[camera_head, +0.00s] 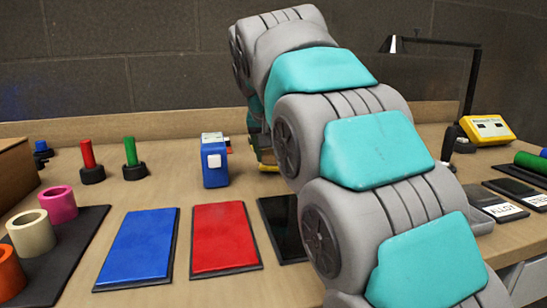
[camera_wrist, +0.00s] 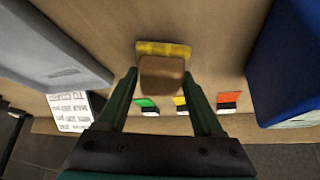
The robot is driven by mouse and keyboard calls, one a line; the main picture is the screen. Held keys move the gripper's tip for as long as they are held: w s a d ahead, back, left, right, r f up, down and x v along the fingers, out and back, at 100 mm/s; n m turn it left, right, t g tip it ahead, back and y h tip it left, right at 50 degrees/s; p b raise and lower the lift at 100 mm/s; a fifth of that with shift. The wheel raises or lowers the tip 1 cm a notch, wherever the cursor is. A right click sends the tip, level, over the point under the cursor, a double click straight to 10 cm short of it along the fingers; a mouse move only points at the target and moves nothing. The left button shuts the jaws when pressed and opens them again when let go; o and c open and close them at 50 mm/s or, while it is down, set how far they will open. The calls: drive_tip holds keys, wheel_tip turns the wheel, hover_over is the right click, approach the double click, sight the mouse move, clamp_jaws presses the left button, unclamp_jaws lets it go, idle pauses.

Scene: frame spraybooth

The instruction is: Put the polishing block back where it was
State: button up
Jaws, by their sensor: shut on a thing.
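In the wrist view a brown block (camera_wrist: 162,76), which I take for the polishing block, sits between the two dark green fingers of my gripper (camera_wrist: 162,82). The fingers are shut on it. A yellow strip (camera_wrist: 163,48) shows just beyond the block; I cannot tell whether it is part of the block or lies under it. I also cannot tell whether the block touches the table. In the head view my arm hides the gripper and the block.
A blue device (camera_head: 214,162) stands close by on the table. Blue (camera_head: 138,246) and red (camera_head: 224,238) panels lie in front. Red (camera_head: 88,160) and green (camera_head: 132,158) posts stand left. Several coloured cards (camera_wrist: 188,103) lie near the edge in the wrist view, with a grey body (camera_wrist: 60,45) left.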

drive_tip(key=shift+f, duration=0.5)
drive_tip(key=shift+f, duration=0.15)
drive_tip(key=o, duration=1.4)
drive_tip(key=shift+o, duration=0.2)
drive_tip(key=shift+r, duration=0.3)
drive_tip(key=v, duration=1.1)
drive_tip(key=shift+s+r+p, duration=0.25)
drive_tip(key=shift+r+p, duration=0.1)
drive_tip(key=shift+p, duration=0.05)
